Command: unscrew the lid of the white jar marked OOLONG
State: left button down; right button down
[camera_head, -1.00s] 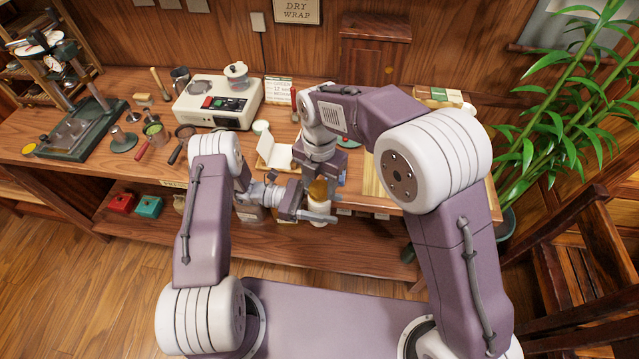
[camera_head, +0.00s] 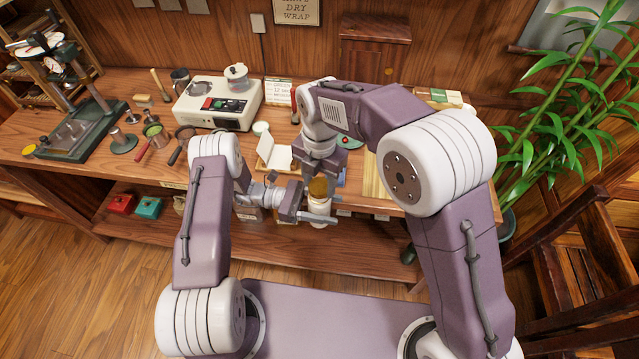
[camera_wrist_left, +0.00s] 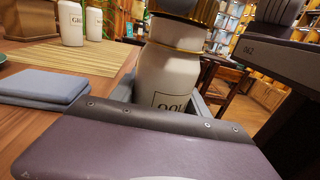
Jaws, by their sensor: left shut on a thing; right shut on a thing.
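The white jar (camera_head: 318,207) stands upright in my left gripper (camera_head: 320,216), above the floor in front of the table edge. In the left wrist view the jar (camera_wrist_left: 165,80) shows part of its black-framed label, reading "OOL". A brown-gold lid (camera_head: 318,188) tops it in the head view. My right gripper (camera_head: 319,174) reaches down from above and is shut on the lid; its fingertips are largely hidden. In the left wrist view a gold ring and a pale band show below the dark part at the top. I cannot tell whether the lid is clear of the jar.
Other white jars (camera_wrist_left: 70,23) stand on a slatted mat (camera_wrist_left: 75,58) on the table. A grey folded cloth (camera_wrist_left: 45,88) lies near the edge. A plant (camera_head: 565,110) stands at right.

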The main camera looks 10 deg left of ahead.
aim_at(320, 186)
jog(key=shift+r, duration=0.45)
jog(key=shift+r, duration=2.05)
